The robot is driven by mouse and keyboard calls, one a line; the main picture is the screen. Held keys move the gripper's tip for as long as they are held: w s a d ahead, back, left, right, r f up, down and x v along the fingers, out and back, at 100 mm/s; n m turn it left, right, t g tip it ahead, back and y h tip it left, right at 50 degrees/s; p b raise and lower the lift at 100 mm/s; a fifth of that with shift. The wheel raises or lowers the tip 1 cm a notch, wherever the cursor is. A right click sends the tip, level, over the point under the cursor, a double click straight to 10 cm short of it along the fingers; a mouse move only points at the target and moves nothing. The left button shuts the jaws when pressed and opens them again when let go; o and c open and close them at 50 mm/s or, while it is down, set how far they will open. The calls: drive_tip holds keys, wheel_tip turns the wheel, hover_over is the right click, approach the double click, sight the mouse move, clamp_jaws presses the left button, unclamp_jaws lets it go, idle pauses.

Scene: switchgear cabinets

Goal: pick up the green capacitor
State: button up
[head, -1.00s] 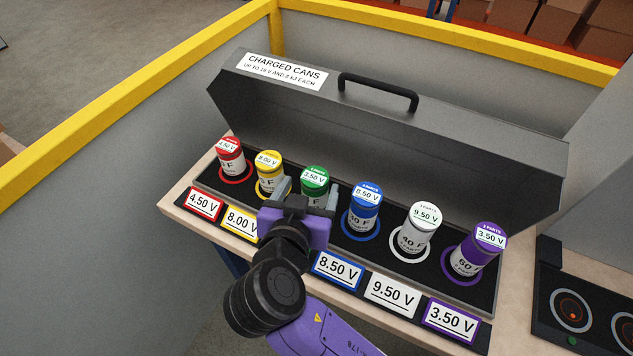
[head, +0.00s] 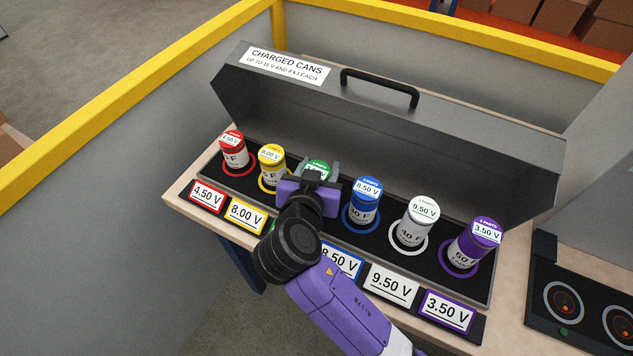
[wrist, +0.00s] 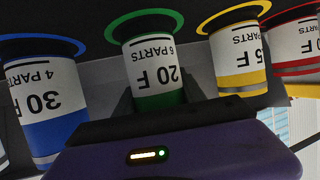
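The green capacitor (head: 318,167) stands third from the left in the row of cans, and my gripper hides most of its body in the head view.
Yellow (head: 271,165) and blue (head: 366,202) cans stand close on either side. Red (head: 234,150), white (head: 418,222) and purple (head: 474,243) cans fill the row. The grey lid (head: 400,130) with a black handle (head: 380,85) rises behind. Voltage plates line the front.

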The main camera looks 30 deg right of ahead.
drive_tip(key=c, duration=0.7)
clamp_jaws()
drive_tip(key=shift+r, duration=0.15)
